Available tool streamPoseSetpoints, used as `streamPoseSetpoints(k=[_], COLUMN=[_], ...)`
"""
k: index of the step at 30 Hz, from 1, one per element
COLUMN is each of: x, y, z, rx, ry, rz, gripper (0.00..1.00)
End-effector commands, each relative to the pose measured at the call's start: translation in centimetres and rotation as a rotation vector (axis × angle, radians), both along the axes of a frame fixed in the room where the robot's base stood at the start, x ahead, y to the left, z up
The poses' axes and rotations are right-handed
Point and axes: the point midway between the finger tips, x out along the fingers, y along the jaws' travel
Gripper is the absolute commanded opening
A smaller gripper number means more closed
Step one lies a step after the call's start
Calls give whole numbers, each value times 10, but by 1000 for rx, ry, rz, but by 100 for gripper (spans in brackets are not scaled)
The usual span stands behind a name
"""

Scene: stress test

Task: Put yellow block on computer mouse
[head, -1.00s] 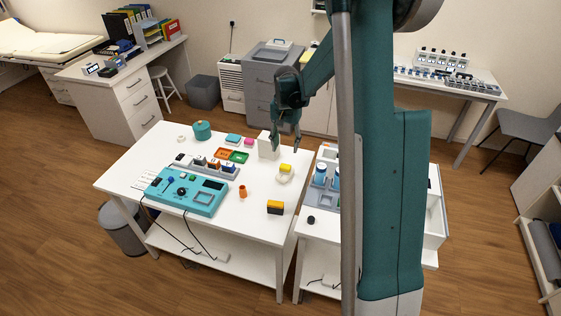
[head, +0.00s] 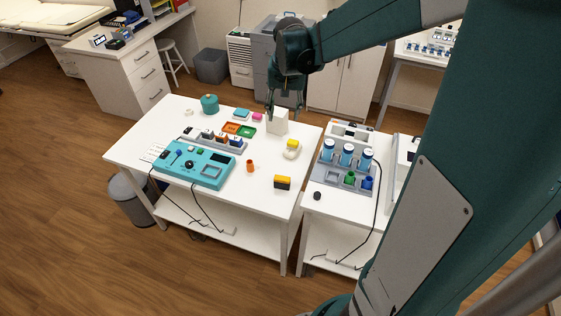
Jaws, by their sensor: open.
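A small yellow block (head: 293,143) is on the right part of the white table. It shows right at the far end of a rounded white object (head: 291,154), which looks like the computer mouse; I cannot tell whether it rests on it or stands behind it. My gripper (head: 284,113) points down, open, at the far right of the table, by the top of a white box (head: 277,123). It is beyond the yellow block in the picture and apart from it. I see nothing between its fingers.
A yellow-and-black block (head: 283,182) and an orange cylinder (head: 250,166) stand nearer on the table (head: 235,192). A teal device (head: 190,166) lies left. A side table at right holds a rack with blue-topped bottles (head: 346,155).

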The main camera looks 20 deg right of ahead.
Motion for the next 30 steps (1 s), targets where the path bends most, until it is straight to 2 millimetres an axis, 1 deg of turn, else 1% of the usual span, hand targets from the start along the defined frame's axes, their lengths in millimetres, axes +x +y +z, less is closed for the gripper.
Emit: streamPoseSetpoints(k=[1, 3, 12, 22, 30], x=[-8, -17, -57, -103, -141], y=[6, 12, 39, 66, 86], z=[7, 14, 43, 65, 76], rx=[-4, -9, -33, -62, -86], ry=[-11, -25, -88, -158, -216], rz=[15, 33, 116, 206, 277], gripper=[45, 45, 45, 45, 45])
